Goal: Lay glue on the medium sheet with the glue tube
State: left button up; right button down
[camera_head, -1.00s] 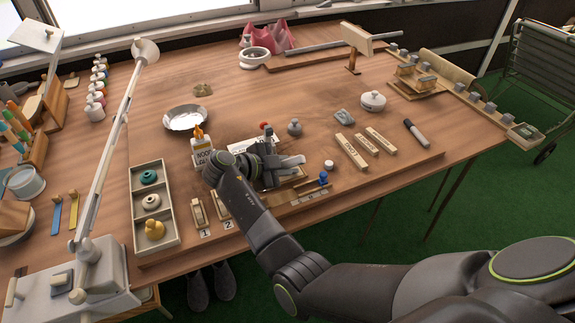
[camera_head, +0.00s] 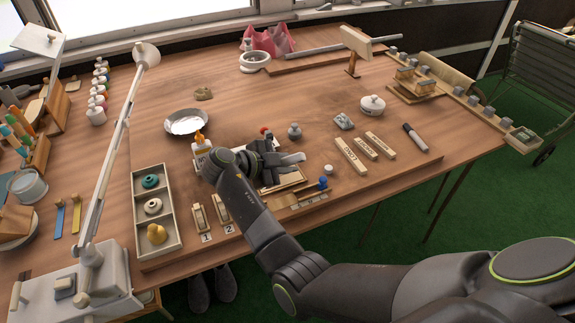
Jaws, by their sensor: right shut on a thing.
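My right gripper (camera_head: 291,159) is shut over the work area in the middle of the table. The thing in its grip is mostly hidden by the hand; it is likely the glue tube, but its shape does not show. Just below the fingers lies a pale, thin rectangular piece (camera_head: 284,182), partly covered by the hand. I cannot tell whether it is the medium sheet or whether the gripped thing touches it. My left gripper is out of view.
A three-compartment tray (camera_head: 173,236) is at the left, near a lamp (camera_head: 146,55). A metal dish (camera_head: 186,121) lies behind the bottle. Labelled wooden blocks (camera_head: 351,155) and a black marker (camera_head: 415,137) lie to the right.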

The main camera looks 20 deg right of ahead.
aim_at(296, 176)
jog(key=shift+d, duration=0.1)
jog(key=shift+w+d+f, duration=0.1)
jog(key=shift+d+f, duration=0.1)
jog(key=shift+d, duration=0.95)
jog(key=shift+b, duration=0.55)
jog(key=shift+f+b, duration=1)
jog(key=shift+b, duration=0.05)
jog(key=shift+f, duration=0.15)
jog(key=shift+s+a+f, duration=0.1)
jog(key=shift+s+f, duration=0.1)
dwell(1.5)
dwell(0.3)
